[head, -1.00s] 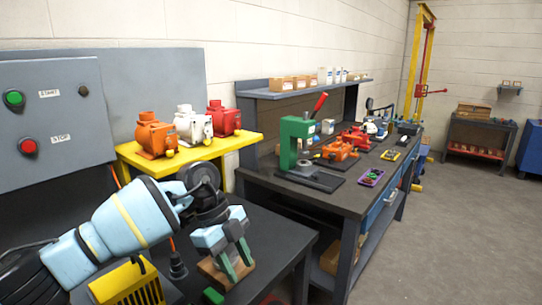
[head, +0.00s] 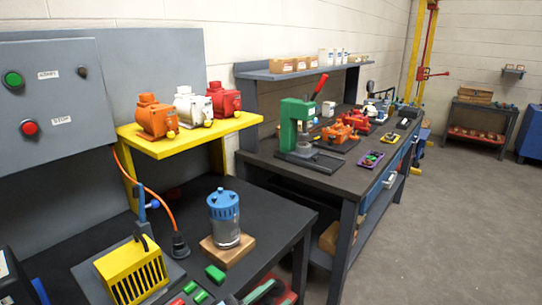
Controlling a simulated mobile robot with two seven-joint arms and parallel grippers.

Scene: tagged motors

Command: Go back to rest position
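A motor with a blue finned cap and a grey body (head: 225,218) stands upright on a wooden block (head: 228,250) on the dark near bench. Nothing touches it. I see no clear part of my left gripper or my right gripper in the head view. On the yellow shelf (head: 222,127) stand an orange motor (head: 156,118), a white motor (head: 190,107) and a red motor (head: 224,99).
A yellow slotted box (head: 132,272) and a green block (head: 215,273) lie on the near bench (head: 265,218). A grey start/stop panel (head: 60,100) stands at left. A green press (head: 298,128) stands on the farther bench (head: 330,192). Floor is clear at right.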

